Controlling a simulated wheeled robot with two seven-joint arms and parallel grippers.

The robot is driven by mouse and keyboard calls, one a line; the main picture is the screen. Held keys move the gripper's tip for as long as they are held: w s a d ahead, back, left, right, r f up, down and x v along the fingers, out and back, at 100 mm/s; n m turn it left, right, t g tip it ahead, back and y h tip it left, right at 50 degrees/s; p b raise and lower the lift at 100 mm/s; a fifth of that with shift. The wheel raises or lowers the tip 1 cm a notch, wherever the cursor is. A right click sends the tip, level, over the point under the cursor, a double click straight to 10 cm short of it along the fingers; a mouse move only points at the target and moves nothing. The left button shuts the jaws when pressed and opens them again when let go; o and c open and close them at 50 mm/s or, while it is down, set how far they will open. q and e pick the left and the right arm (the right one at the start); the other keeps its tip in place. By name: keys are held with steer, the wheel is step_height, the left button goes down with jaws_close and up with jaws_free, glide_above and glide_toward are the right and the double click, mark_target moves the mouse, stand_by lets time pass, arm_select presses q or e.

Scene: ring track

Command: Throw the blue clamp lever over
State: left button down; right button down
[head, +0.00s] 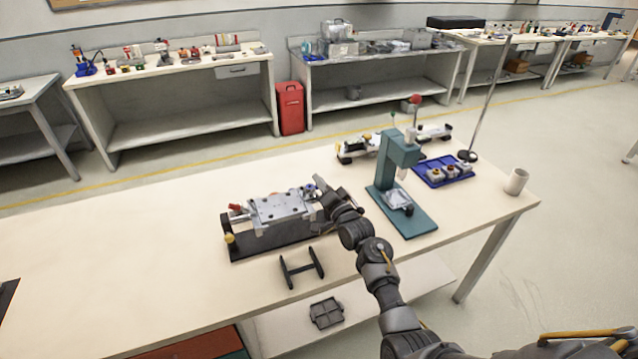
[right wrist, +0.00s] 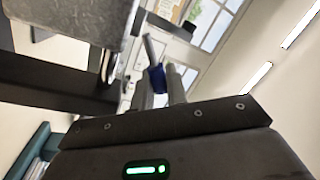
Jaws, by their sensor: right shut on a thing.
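The metal clamping fixture (head: 280,208) lies on its dark base on the table. It has a red knob at its left and a yellow knob in front. The blue clamp lever (head: 310,188) is at the fixture's right end, partly hidden by my right gripper (head: 322,196). In the right wrist view the lever's blue part (right wrist: 157,78) shows between the two fingers of my right gripper (right wrist: 161,85), which is shut on it. The lever's exact tilt is hard to tell. My left gripper is in neither view.
A teal press (head: 402,160) stands right of the fixture, close to my right arm. A blue tray (head: 430,181) with small parts lies behind it. A black H-shaped stand (head: 301,267) sits in front of the fixture.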

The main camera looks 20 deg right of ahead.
steer(key=shift+f+m, duration=0.2)
steer(key=shift+m, duration=0.3)
steer(key=c, duration=1.5)
jaws_free()
steer(key=shift+o, duration=0.2)
steer(key=shift+d, duration=0.1)
steer(key=n, duration=0.1)
steer(key=r+n, duration=0.1)
steer(key=n, duration=0.1)
steer(key=shift+a+r+y, duration=0.1)
steer(key=shift+a+y, duration=0.2)
steer(key=shift+a, duration=0.05)
steer(key=a+n, duration=0.1)
steer(key=n, duration=0.2)
steer(key=a+n+g, duration=0.1)
steer(key=n, duration=0.2)
steer(key=s+a+r+n+g, duration=0.1)
steer(key=n, duration=0.2)
steer(key=shift+a+n+y+p, duration=0.25)
steer(key=shift+n+y+p, duration=0.05)
steer(key=b+v, duration=0.2)
steer(key=v, duration=0.9)
steer(key=s+d+f+m+g+h, duration=0.1)
steer(key=s+d+f+g+h, duration=0.1)
steer(key=s+f+g, duration=0.5)
steer(key=shift+s+f+h, duration=0.7)
steer(key=shift+s+f, duration=2.5)
steer(key=shift+s, duration=1.55)
